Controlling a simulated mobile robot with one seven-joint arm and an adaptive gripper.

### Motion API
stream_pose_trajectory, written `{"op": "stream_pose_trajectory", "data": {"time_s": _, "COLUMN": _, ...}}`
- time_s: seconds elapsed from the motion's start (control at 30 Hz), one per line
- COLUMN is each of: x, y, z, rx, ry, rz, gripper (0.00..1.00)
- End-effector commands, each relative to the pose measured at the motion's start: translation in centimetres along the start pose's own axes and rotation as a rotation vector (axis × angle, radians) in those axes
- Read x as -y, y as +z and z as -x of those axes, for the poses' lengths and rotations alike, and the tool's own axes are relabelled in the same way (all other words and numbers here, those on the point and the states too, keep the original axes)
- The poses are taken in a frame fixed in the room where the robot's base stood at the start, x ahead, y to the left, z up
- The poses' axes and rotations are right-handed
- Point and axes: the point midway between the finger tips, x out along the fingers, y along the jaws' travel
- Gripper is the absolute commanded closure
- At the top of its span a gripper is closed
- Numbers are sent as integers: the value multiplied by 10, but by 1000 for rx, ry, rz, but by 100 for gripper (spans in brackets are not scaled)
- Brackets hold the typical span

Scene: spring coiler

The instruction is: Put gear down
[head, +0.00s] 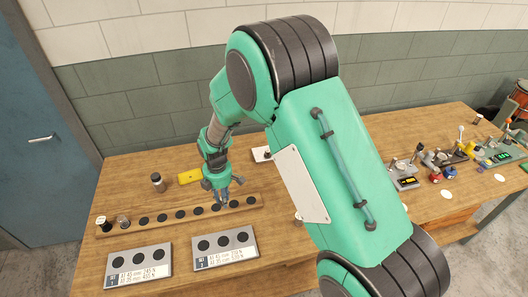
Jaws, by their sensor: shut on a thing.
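My gripper (226,200) points down over the right part of a long wooden rack (130,234) with a row of round black spots. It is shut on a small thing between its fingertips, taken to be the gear. The gear is too small and too covered by the fingers to make out its shape. I cannot tell whether it touches the rack.
Two grey plates, left (120,256) and right (205,246), with black spots and labels lie in front of the rack. Instruments crowd the table's right side. My arm hides the table's middle.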

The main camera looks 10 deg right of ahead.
Motion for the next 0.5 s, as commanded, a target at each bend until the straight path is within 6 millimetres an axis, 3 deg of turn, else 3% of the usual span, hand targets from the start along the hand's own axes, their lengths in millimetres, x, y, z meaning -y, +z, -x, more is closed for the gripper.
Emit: {"op": "stream_pose_trajectory", "data": {"time_s": 0.5, "x": -81, "y": 120, "z": 2, "rx": 0, "ry": 0, "rz": -608, "gripper": 100}}
